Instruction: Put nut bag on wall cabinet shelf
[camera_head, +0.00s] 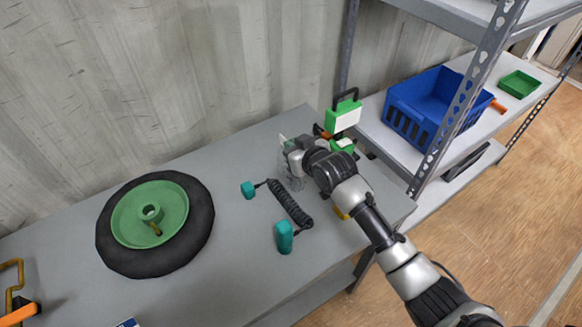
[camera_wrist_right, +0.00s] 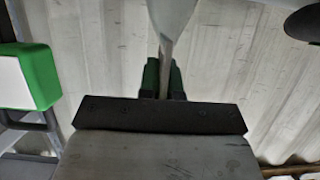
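My right gripper (camera_head: 291,157) is over the right part of the grey table, near the wall. In the wrist view, its dark fingers (camera_wrist_right: 164,80) are close together with a pale thin sheet pinched between them. The sheet widens upward and appears to be part of the nut bag (camera_wrist_right: 172,18). In the head view the clear bag (camera_head: 290,178) shows beside and below the gripper, partly hidden by it. I cannot tell whether it touches the table. My left gripper is out of view. No wall cabinet is clearly visible.
On the table (camera_head: 215,290) are a green-hubbed wheel (camera_head: 150,222), a coiled black cable with teal ends (camera_head: 290,203) and a green-and-white case (camera_head: 343,115). To the right stands a metal rack (camera_head: 465,95) holding a blue crate (camera_head: 425,105) and a green tray (camera_head: 519,83).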

